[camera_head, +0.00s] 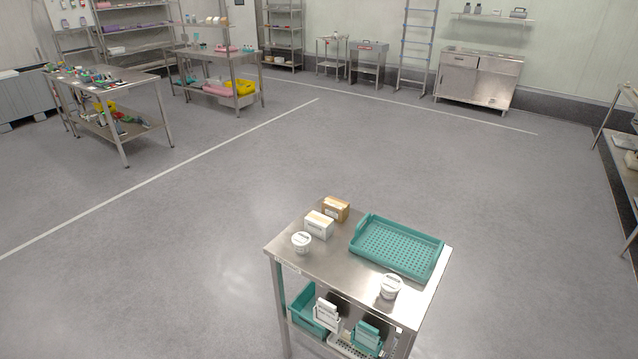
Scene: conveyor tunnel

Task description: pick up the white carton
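The white carton (319,224) is a small box standing on the steel table (323,263), near its left edge. A brown carton (336,209) stands just behind it, and a round white tub (301,242) stands in front of it to the left. The carton's top and front side show and nothing covers it. Neither of my grippers is in view.
A teal perforated tray (395,247) fills the table's back right, with a second white tub (390,286) in front. The lower shelf holds teal and white bins (305,310). Open floor surrounds the table; benches and shelves stand far back.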

